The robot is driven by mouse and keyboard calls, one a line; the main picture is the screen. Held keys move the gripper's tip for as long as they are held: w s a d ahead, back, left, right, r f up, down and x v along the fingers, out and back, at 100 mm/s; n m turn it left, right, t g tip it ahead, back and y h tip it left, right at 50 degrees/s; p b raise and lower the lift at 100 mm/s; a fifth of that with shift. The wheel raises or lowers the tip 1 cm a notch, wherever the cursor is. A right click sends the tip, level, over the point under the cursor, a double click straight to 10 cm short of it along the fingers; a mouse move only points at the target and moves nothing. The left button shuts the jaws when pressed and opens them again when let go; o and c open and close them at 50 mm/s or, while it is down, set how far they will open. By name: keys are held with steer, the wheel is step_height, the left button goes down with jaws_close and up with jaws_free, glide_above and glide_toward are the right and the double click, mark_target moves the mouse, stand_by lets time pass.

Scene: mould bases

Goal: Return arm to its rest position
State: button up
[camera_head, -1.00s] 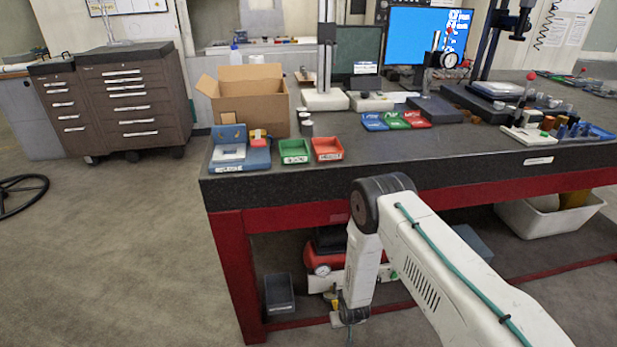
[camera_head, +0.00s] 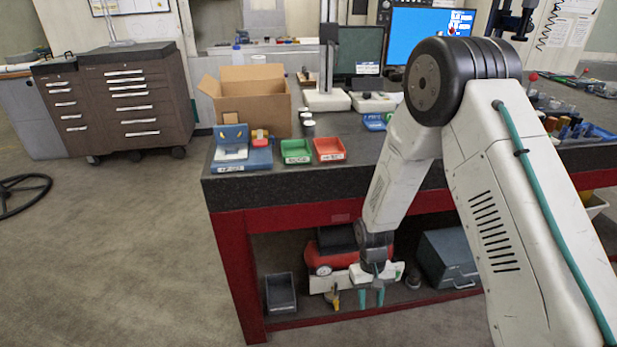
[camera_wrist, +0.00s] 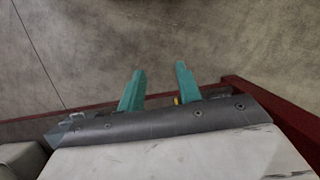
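My gripper (camera_head: 371,297) hangs below the folded arm, in front of the workbench's lower shelf in the head view. Its two teal fingers point down and stand apart with nothing between them. In the wrist view the gripper (camera_wrist: 160,88) shows the same two fingers spread, with grey floor (camera_wrist: 220,40) beyond them. My arm's elbow is raised high and hides part of the bench top and the right-hand items.
The workbench (camera_head: 270,190) has a dark top and red frame (camera_head: 235,270). Green (camera_head: 296,152) and red bins (camera_head: 329,150) sit on its front left. Beneath it are a grey toolbox (camera_head: 447,258), a red machine (camera_head: 322,255) and a dark bin (camera_head: 281,293).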

steer(key=s+d+r, duration=0.2)
steer(key=s+r, duration=0.1)
steer(key=r, duration=0.5)
steer(key=s+d+r, duration=0.1)
steer(key=s+r, duration=0.1)
steer(key=r, duration=0.6)
steer(key=s+d+r, duration=0.2)
steer(key=s+r, duration=0.1)
steer(key=r, duration=0.6)
steer(key=s+d+r+m+t, duration=0.1)
steer(key=s+d+r+t, duration=0.1)
steer(key=s+r, duration=0.6)
steer(key=s+d+r+m+t, duration=0.1)
steer(key=s+d+r+t, duration=0.1)
steer(key=s+r, duration=0.5)
step_height(320, 180, up, 2)
steer(key=shift+s+d+r+t+y, duration=0.15)
steer(key=shift+s+d+t+y, duration=0.15)
steer(key=shift+s+t, duration=0.1)
